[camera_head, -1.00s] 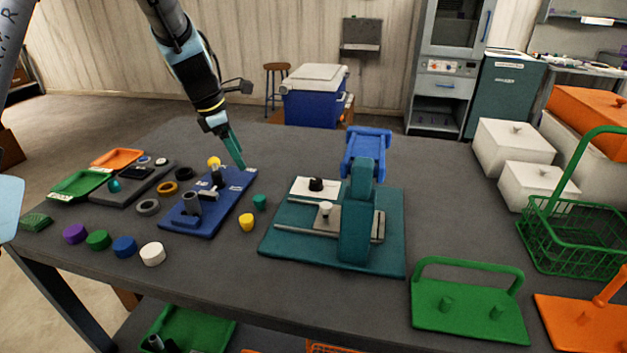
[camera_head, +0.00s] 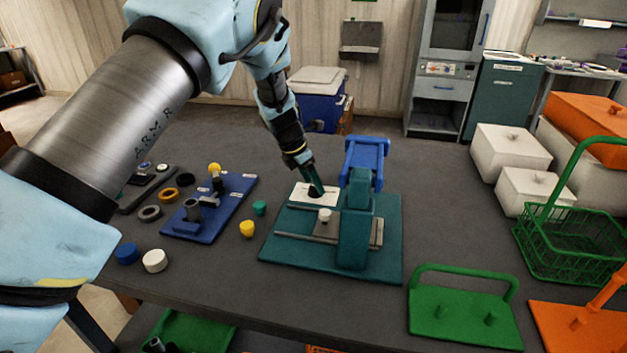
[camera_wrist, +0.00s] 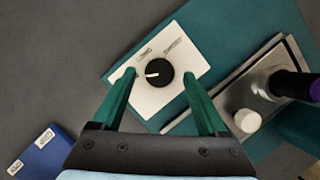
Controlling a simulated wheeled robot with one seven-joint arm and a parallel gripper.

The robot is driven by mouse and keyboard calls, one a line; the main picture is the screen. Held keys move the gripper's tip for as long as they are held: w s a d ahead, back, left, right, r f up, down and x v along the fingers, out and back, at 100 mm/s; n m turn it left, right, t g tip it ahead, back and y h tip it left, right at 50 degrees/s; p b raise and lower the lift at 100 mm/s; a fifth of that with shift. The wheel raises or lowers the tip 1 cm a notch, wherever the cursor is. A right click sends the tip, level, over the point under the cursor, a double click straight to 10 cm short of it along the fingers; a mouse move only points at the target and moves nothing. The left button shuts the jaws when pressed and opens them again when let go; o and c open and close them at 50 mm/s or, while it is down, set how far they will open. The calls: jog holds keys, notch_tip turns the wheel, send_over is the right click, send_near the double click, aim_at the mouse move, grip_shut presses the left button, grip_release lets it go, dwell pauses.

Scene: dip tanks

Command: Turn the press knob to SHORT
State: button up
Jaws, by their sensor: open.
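The black press knob (camera_wrist: 159,72) sits on a white plate (camera_wrist: 150,103) with printed labels; one reads LONG, and the other, to its right, seems to read SHORT. The knob's white pointer mark aims left in the wrist view, toward neither label. My gripper (camera_wrist: 158,76) is open, one green finger on each side of the knob, with gaps visible. In the head view my gripper (camera_head: 317,190) is at the plate and largely hides the knob. The press (camera_head: 357,225) is teal with a blue upper part (camera_head: 366,160).
A white-topped peg (camera_head: 325,215) stands on the press's grey slide, close right of the plate. A blue fixture (camera_head: 207,222) with posts lies left. Yellow (camera_head: 247,229) and green (camera_head: 260,208) caps lie between. A green handled plate (camera_head: 465,315) is front right.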

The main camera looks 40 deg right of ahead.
jog(key=shift+d+f, duration=0.25)
jog(key=shift+f, duration=0.4)
grip_shut()
